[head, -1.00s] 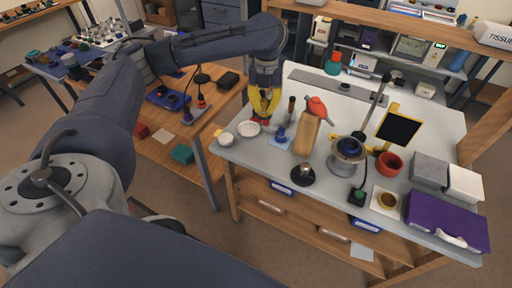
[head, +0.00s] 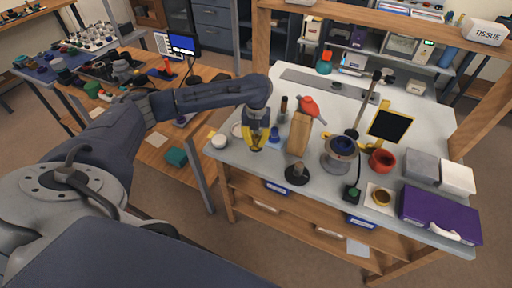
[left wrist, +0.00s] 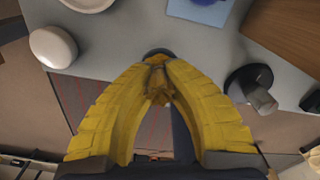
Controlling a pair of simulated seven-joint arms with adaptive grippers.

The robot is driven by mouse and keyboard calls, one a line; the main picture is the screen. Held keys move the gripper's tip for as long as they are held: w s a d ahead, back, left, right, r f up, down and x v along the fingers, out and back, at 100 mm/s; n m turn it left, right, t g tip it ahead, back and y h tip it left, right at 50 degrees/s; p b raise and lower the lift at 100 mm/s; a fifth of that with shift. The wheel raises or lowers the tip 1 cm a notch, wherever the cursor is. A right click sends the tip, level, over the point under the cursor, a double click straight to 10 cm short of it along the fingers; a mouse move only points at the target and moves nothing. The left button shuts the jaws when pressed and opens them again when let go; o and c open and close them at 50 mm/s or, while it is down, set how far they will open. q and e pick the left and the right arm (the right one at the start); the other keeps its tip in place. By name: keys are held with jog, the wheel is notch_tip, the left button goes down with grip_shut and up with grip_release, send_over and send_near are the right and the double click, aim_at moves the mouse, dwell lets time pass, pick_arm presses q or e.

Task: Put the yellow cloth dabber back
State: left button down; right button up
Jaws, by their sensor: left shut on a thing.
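My left gripper (head: 256,148) hangs over the front left part of the grey bench top, left of the wooden block. In the left wrist view its yellow fingers (left wrist: 158,72) close around a small crumpled yellowish piece, which looks like the cloth dabber (left wrist: 159,96). A dark round part shows just at the fingertips. The dabber is mostly hidden by the fingers, whose colour is nearly the same, and I cannot make it out in the head view. My right gripper is out of view.
A white round jar (head: 219,141) stands left of the gripper. A blue piece (head: 275,135), a wooden block (head: 299,134) and a black-based stand (head: 297,175) are to the right. The bench's front edge is close below. A red cup (head: 381,161) and purple case (head: 440,214) lie farther right.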

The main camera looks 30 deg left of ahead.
aim_at(256, 147)
pick_arm(q)
jog(key=shift+f, duration=1.95)
jog(key=shift+f, duration=0.1)
jog(key=c, duration=1.5)
grip_release()
jog(key=shift+o, duration=0.2)
notch_tip(256, 147, up, 12)
jog(key=shift+r, duration=0.1)
